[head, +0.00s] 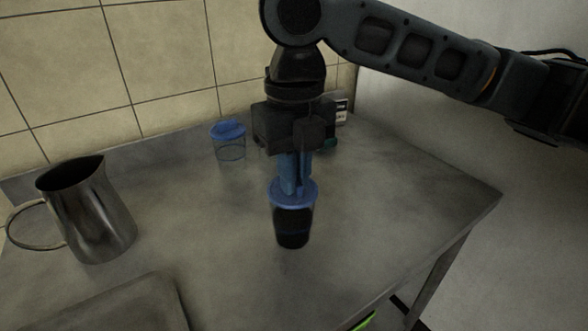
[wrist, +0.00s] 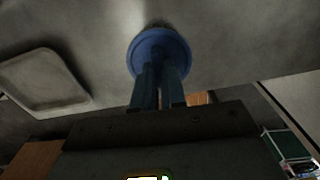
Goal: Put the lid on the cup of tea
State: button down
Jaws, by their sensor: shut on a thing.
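The cup of tea (head: 292,229) stands upright on the metal table, with dark liquid showing through its clear wall. The blue lid (head: 281,192) is at the top of the cup, level with its rim; I cannot tell whether it is pressed on fully. My gripper (head: 294,187) points down from above with its blue fingers shut on the lid's middle. In the wrist view, the round blue lid (wrist: 160,45) shows at the tips of my gripper (wrist: 160,72) and hides the cup.
A metal pitcher (head: 95,215) stands at the left. A clear container with a blue top (head: 229,141) stands behind the cup, near the tiled wall. A tray (head: 120,306) lies at the front left. The table right of the cup is clear up to its edge.

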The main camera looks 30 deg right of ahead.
dwell(0.3)
jog(key=c, duration=0.6)
grip_release()
jog(key=shift+c, duration=0.2)
jog(key=shift+r, duration=0.1)
jog(key=shift+r+p, duration=3)
jog(key=shift+r, duration=0.4)
jog(key=shift+c, duration=0.2)
grip_shut()
